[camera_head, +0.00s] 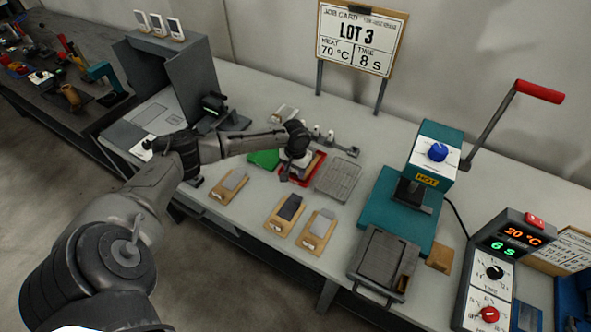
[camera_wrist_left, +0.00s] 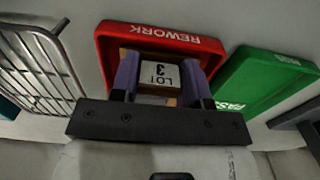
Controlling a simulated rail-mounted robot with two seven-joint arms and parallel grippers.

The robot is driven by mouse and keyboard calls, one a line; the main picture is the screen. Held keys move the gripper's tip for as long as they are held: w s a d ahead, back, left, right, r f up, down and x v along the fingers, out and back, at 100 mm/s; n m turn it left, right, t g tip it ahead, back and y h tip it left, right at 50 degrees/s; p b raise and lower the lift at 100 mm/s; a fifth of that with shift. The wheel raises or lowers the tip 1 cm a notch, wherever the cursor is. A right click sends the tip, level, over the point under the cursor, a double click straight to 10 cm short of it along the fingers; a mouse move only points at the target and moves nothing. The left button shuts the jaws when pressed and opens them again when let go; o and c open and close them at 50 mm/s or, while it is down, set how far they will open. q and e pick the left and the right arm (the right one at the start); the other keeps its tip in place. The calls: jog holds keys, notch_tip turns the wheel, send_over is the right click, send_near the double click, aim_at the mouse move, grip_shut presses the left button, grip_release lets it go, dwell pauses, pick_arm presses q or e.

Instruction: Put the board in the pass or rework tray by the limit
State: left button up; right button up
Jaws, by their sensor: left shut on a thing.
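My left gripper (camera_head: 296,160) is shut on the board (camera_wrist_left: 158,76), which has a white "LOT 3" label and a brownish edge. In the left wrist view the board sits between my purple fingers, over the red REWORK tray (camera_wrist_left: 112,42). I cannot tell whether it touches the tray floor. The red tray also shows in the head view (camera_head: 318,166), partly hidden by my gripper. The green PASS tray (camera_wrist_left: 262,90) lies beside it, left of it in the head view (camera_head: 264,158). My right gripper is not in view.
A wire rack (camera_head: 338,178) lies right of the red tray. Several wooden holders (camera_head: 230,183) line the front edge. A teal press (camera_head: 400,205) marked HOT stands right. The control box (camera_head: 505,245) reads 20 °C and 6 s. The job card (camera_head: 360,38) reads LOT 3, 70 °C, 8 s.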

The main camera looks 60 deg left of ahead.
pick_arm(q)
jog(key=shift+f, duration=0.15)
jog(key=o, duration=0.9)
jog(key=shift+o, duration=0.2)
notch_tip(320, 180, up, 12)
jog(key=p, duration=0.2)
dwell(0.4)
